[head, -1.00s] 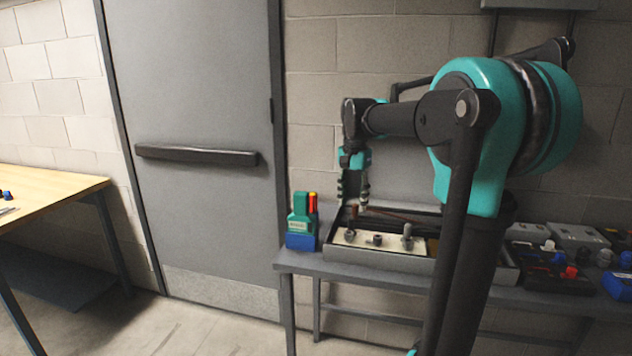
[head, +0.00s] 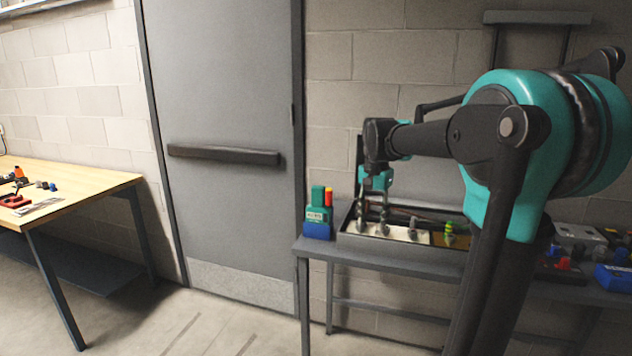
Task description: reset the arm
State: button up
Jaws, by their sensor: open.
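My gripper (head: 371,225) hangs at the end of my teal and black arm (head: 545,150), pointing down over the tray (head: 352,242) on the grey bench. Its fingers are apart with nothing seen between them. The fingertips are close above or among small parts on a pale block in the tray; I cannot tell whether they touch. A grey upright part (head: 413,227) and a green-yellow part (head: 449,231) stand to the right of the gripper. My arm hides the right part of the tray.
A teal and blue device (head: 318,215) stands left of the tray on the grey bench (head: 385,262). A grey door (head: 225,110) with a push bar is behind. A wooden table (head: 75,200) with small items stands left. Floor between is clear.

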jog(key=s+d+f+n+t, duration=0.1)
jog(key=s+f+n+t, duration=0.1)
jog(key=s+f, duration=0.8)
jog(key=s+d+f+n+t, duration=0.1)
jog(key=s+f+n, duration=0.4)
jog(key=s+f, duration=0.6)
jog(key=shift+d+f+n+t, duration=0.3)
jog(key=shift+d+f+t, duration=0.1)
jog(key=shift+d+f, duration=0.15)
